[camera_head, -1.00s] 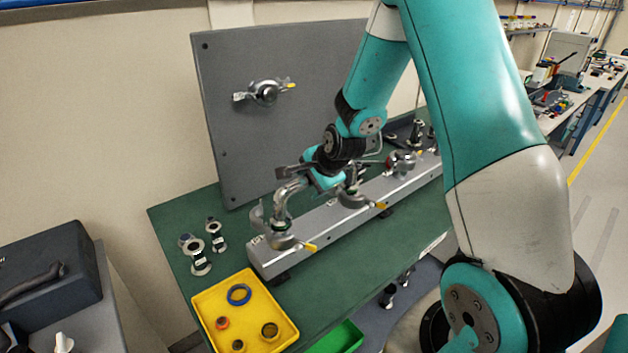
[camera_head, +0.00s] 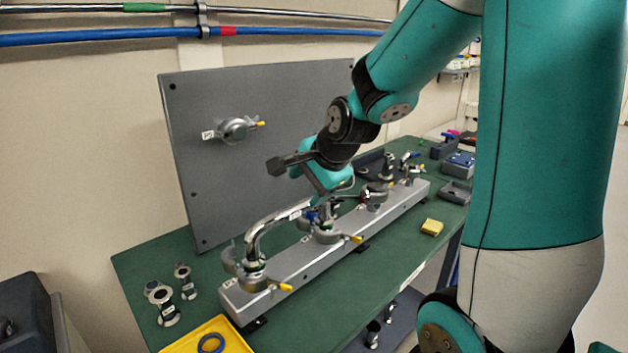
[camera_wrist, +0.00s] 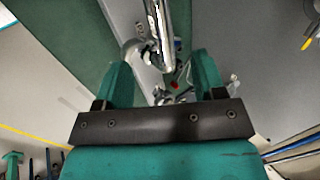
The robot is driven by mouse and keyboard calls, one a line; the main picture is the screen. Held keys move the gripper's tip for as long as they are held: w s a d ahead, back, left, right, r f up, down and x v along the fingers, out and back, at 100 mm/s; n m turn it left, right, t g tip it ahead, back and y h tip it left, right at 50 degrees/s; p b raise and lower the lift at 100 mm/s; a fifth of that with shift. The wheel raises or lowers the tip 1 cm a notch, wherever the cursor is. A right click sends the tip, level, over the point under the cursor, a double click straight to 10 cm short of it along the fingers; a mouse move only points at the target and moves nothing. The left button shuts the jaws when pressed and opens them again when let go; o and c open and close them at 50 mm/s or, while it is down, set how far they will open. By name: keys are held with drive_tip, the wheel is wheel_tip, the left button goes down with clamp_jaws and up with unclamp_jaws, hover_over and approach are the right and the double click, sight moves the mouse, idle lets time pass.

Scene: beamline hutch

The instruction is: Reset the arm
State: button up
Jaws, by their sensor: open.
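My gripper (camera_wrist: 162,78) is open, with its two teal fingers apart and nothing between them that I can see held. In the head view my arm reaches in from the upper right, and my teal gripper body (camera_head: 322,180) hangs above the grey rail (camera_head: 290,262). A chrome bent pipe (camera_head: 262,232) stands in clamps on the rail, just below and left of my gripper. The pipe (camera_wrist: 159,30) also shows in the wrist view, beyond the fingers. The fingertips are hard to make out in the head view.
Flanged fittings (camera_head: 162,305), a yellow tray (camera_head: 235,335) and a yellow block (camera_head: 432,227) lie on the bench. Blue and chrome pipes (camera_head: 120,38) run along the wall.

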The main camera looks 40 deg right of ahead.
drive_tip(key=shift+v, duration=1.35)
drive_tip(key=shift+a, duration=0.1)
drive_tip(key=s+a+f+n+g+y+b, duration=0.1)
drive_tip(key=s+a+n+g+y, duration=0.1)
drive_tip(key=s+a+n, duration=0.7)
drive_tip(key=s+a+n+g+y+b, duration=0.1)
drive_tip(key=s+a+n+g+y, duration=0.1)
drive_tip(key=s+a+n+g, duration=0.3)
drive_tip(key=s+a+n, duration=0.4)
drive_tip(key=a+n, duration=0.5)
drive_tip(key=n, duration=0.1)
drive_tip(key=shift+a+f+n, duration=0.15)
drive_tip(key=shift+f+n, duration=0.25)
drive_tip(key=shift+s, duration=0.1)
